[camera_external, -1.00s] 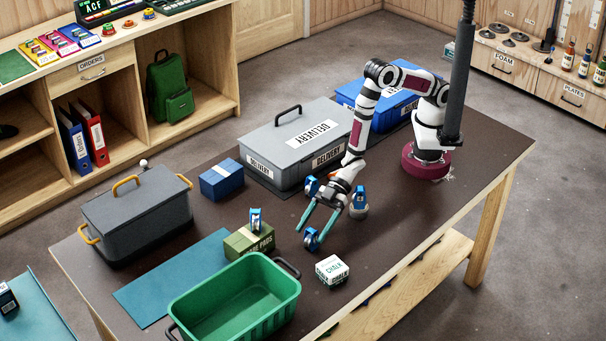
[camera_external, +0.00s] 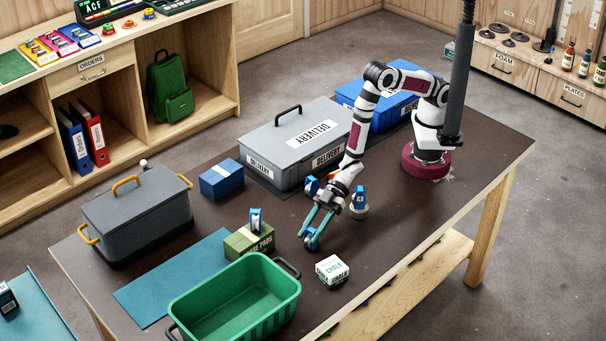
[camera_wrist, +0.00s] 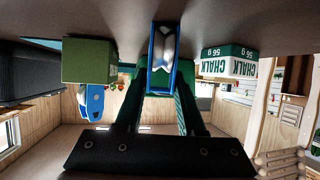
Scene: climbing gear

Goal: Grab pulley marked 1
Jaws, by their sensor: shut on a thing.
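My gripper (camera_external: 309,239) is shut on a blue pulley (camera_external: 309,244) low over the dark table, left of the chalk box. In the wrist view this pulley (camera_wrist: 152,75), with its pale wheel, sits between the two teal fingers. I cannot read any number on it. A second blue pulley (camera_external: 256,217) stands by the green box and also shows in the wrist view (camera_wrist: 91,103). A third blue pulley (camera_external: 360,197) stands on a small round base right of my wrist. Another blue pulley (camera_external: 311,186) is partly hidden behind my wrist.
A white chalk box (camera_external: 332,270) lies close right of my gripper. A green box (camera_external: 248,240) and an open green crate (camera_external: 190,310) stand to the left. A grey delivery case (camera_external: 285,135), dark lidded bin (camera_external: 140,215) and blue box (camera_external: 221,180) stand farther back.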

